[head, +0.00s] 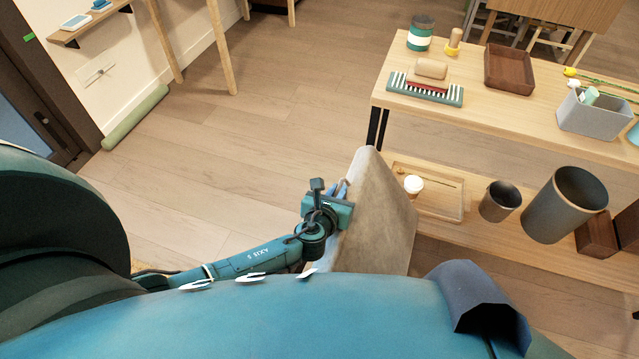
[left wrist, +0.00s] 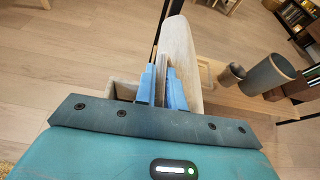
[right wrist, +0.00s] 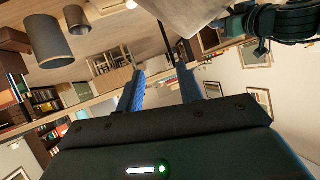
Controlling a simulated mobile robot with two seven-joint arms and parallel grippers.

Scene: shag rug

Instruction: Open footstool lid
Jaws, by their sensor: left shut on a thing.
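The footstool lid (head: 375,215) is a beige, soft-looking panel, tilted up steeply in the middle of the head view. My left gripper (head: 340,192) is at its left side and shut on it. The left wrist view shows the blue fingers (left wrist: 161,90) at the lid (left wrist: 182,45), with part of the pale footstool box (left wrist: 126,90) beside them. Most of the box is hidden by my own body in the head view. My right gripper (right wrist: 160,85) has its blue fingers apart with nothing between them. In the right wrist view the lid (right wrist: 188,14) shows beyond them at the top.
A wooden shelf table (head: 510,112) stands right of the lid, with a brush, boxes and a grey bin (head: 592,112) on top. Its lower shelf holds a cup (head: 413,184) and dark cylinders (head: 565,203), close to the lid. The wood floor (head: 230,150) left of the lid is clear.

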